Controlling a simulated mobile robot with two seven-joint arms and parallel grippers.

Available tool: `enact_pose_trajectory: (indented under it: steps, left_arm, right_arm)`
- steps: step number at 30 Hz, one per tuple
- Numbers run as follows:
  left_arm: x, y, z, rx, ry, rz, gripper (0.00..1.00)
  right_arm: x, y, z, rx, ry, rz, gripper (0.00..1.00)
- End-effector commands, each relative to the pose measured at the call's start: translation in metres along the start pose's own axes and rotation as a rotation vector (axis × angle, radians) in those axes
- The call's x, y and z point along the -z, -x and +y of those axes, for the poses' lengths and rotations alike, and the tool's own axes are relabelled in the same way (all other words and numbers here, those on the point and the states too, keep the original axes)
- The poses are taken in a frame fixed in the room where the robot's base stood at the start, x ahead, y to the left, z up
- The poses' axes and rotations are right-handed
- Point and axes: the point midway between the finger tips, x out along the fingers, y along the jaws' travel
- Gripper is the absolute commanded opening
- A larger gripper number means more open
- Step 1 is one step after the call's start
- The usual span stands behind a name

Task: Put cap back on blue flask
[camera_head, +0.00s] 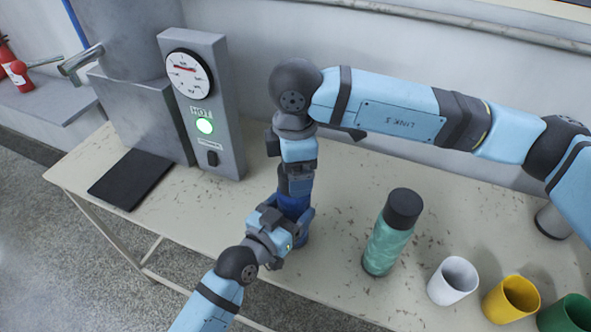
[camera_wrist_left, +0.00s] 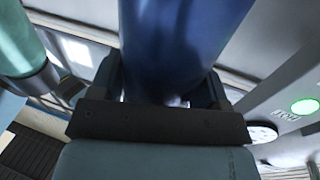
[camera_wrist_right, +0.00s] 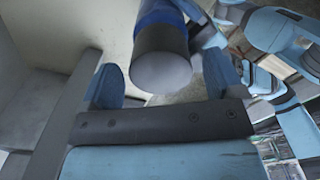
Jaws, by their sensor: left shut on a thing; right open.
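The blue flask (camera_head: 292,204) stands upright on the table, partly hidden by both my grippers. My left gripper (camera_head: 288,225) is shut around its body; the blue body also fills the middle of the left wrist view (camera_wrist_left: 180,45). The grey cap (camera_wrist_right: 162,68) sits at the flask's top end, in line with the blue body (camera_wrist_right: 160,14); whether it is fully seated I cannot tell. My right gripper (camera_head: 296,178) is above the flask and open, its fingers on either side of the cap with visible gaps.
A teal flask with a dark cap (camera_head: 390,235) stands to the right. White (camera_head: 453,281), yellow (camera_head: 511,299) and green (camera_head: 567,315) cups are at the front right. A grey dispenser with a gauge (camera_head: 205,105) and a black mat (camera_head: 131,180) are at the left.

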Motion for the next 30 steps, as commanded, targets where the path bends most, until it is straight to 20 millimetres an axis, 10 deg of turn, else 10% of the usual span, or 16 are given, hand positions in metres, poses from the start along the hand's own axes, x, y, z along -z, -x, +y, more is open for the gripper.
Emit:
enact_pose_trajectory:
  steps: [19,30]
  left_arm:
    - [-0.001,0.0,0.0,-0.001,0.0,-0.002,0.03]
    - [-0.001,0.0,0.0,-0.001,0.0,-0.002,0.03]
  right_arm:
    - [0.0,0.029,0.0,0.0,0.059,-0.001,0.86]
    - [0.001,0.034,0.0,-0.001,0.749,-0.003,0.86]
